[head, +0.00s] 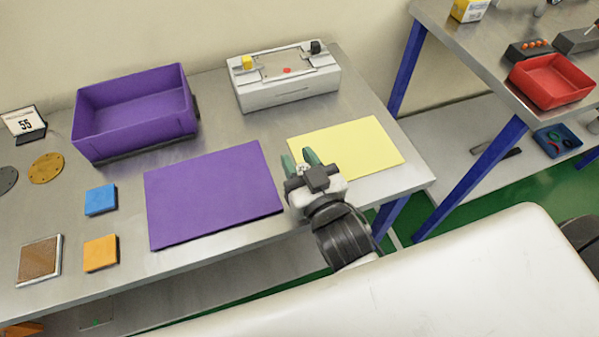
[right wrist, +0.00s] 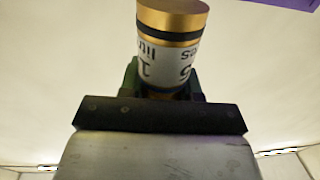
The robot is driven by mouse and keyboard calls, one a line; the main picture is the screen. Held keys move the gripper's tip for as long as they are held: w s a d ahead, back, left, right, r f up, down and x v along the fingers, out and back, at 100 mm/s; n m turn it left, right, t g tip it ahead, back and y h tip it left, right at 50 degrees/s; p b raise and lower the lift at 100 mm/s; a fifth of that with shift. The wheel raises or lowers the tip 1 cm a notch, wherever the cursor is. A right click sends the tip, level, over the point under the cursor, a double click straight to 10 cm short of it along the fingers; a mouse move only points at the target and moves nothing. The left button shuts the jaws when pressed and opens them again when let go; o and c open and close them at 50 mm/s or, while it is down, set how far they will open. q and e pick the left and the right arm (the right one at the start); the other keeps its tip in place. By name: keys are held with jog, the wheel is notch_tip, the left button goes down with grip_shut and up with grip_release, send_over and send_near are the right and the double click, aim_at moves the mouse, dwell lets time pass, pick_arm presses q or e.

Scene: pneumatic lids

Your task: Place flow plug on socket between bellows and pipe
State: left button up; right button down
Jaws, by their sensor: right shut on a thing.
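My right gripper (head: 301,158) has green fingers and hangs over the table's front part, between the purple and yellow mats. In the right wrist view it is shut on a short cylinder (right wrist: 172,48) with gold and black bands and a white label with dark lettering; this looks like the flow plug. In the head view the cylinder is mostly hidden by the gripper. A grey box-shaped unit (head: 290,94) stands at the back of the table, with a yellow part (head: 247,63) and a black part (head: 315,47) on top. I cannot tell socket, bellows or pipe on it. My left gripper is out of view.
A purple bin (head: 135,112) stands back left. A purple mat (head: 212,193) and a yellow mat (head: 365,145) lie on the table. Blue (head: 101,200) and orange (head: 101,253) squares lie at left. A second table with a red bin (head: 552,80) is at right.

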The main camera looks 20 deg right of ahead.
notch_tip(320, 180, down, 4)
jog(key=shift+r+b, duration=0.15)
jog(key=shift+b, duration=0.15)
jog(key=shift+f, duration=0.3)
jog(key=c, duration=0.8)
grip_release()
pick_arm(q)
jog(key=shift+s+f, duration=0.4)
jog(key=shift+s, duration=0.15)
pick_arm(e)
jog(key=shift+r, duration=0.1)
jog(key=shift+r, duration=0.2)
pick_arm(q)
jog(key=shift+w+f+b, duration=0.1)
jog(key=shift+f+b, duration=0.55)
jog(key=shift+b, duration=0.05)
pick_arm(e)
jog(key=s, duration=0.4)
jog(key=s+d, duration=0.1)
jog(key=s, duration=0.7)
jog(key=shift+d, duration=0.25)
